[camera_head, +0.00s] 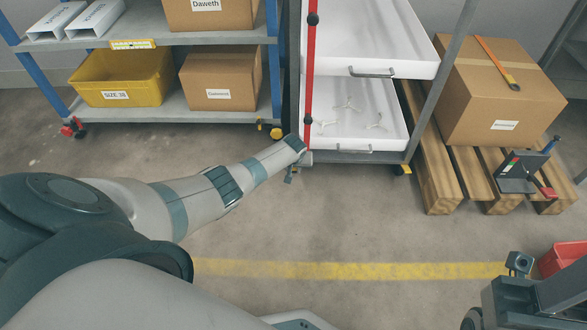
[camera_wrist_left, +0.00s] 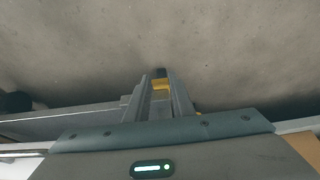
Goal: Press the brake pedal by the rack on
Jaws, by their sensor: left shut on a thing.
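The rack with white trays (camera_head: 365,157) stands at the top middle of the head view, with a red strip down its left front post. A yellow pedal (camera_head: 403,169) shows at its lower right corner. My left gripper (camera_head: 291,175) is low at the rack's lower left corner, mostly hidden behind my own wrist. In the left wrist view my left gripper (camera_wrist_left: 160,78) is shut, with a small yellow piece (camera_wrist_left: 161,85) between its fingers. It looks like a brake pedal, but most of it is hidden.
A shelf rack (camera_head: 190,110) with a yellow bin (camera_head: 122,77) and boxes stands left, with a red pedal (camera_head: 72,128) and a yellow one (camera_head: 276,132). A pallet (camera_head: 440,180) with a carton (camera_head: 503,95) stands right.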

